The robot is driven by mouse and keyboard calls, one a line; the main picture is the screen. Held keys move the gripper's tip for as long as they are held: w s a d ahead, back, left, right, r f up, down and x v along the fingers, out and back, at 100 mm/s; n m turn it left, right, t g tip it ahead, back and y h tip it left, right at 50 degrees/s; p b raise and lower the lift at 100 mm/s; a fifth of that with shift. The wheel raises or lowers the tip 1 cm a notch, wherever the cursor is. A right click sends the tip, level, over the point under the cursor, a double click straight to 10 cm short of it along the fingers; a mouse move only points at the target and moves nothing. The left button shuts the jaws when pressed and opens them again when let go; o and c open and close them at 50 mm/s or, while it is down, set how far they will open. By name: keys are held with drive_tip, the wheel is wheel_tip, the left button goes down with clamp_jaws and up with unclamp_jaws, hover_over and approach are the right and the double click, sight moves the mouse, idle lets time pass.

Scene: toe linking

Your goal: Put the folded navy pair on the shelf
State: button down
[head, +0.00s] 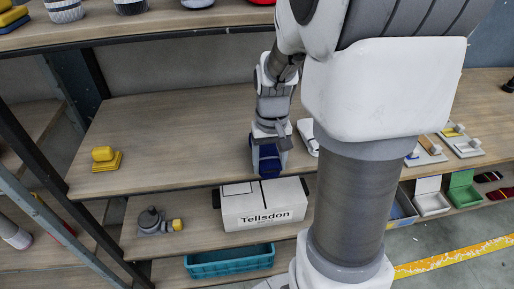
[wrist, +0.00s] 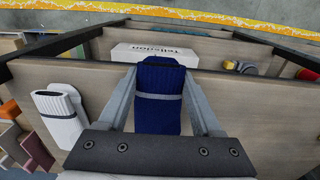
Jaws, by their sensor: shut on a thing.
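The folded navy pair (wrist: 158,112) is dark blue with a grey band across it. It sits between the two fingers of my gripper (wrist: 160,90) in the wrist view, and the gripper is shut on it. In the head view, the navy pair (head: 269,160) hangs below my gripper (head: 268,145), over the front part of the wooden shelf (head: 190,130). I cannot tell whether the pair touches the shelf board. My arm hides part of the shelf to the right.
A white folded item (wrist: 62,118) lies beside the pair on the shelf. A yellow block (head: 105,158) sits at the shelf's left. Below are a white Tellisdon box (head: 264,207) and a teal crate (head: 229,262). The shelf between yellow block and gripper is clear.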

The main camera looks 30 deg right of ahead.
drive_tip(key=shift+f, duration=0.2)
unclamp_jaws()
drive_tip(key=r, duration=0.4)
drive_tip(key=shift+s+d+r+p, duration=0.15)
drive_tip(key=shift+d+r+p, duration=0.05)
drive_tip(key=shift+r+p, duration=0.2)
drive_tip(key=s+d+r, duration=0.6)
drive_tip(key=s+d, duration=0.1)
drive_tip(key=s, duration=0.1)
drive_tip(key=s+a+r+n+t, duration=0.1)
drive_tip(key=a+r+t, duration=0.1)
drive_tip(key=a, duration=0.7)
drive_tip(key=s+a+r+n+t+p, duration=0.1)
drive_tip(key=s+a+r+n+t, duration=0.1)
drive_tip(key=a, duration=0.6)
drive_tip(key=shift+a+r+t, duration=0.35)
drive_tip(key=shift+r+t, duration=0.45)
drive_tip(key=shift+r, duration=0.3)
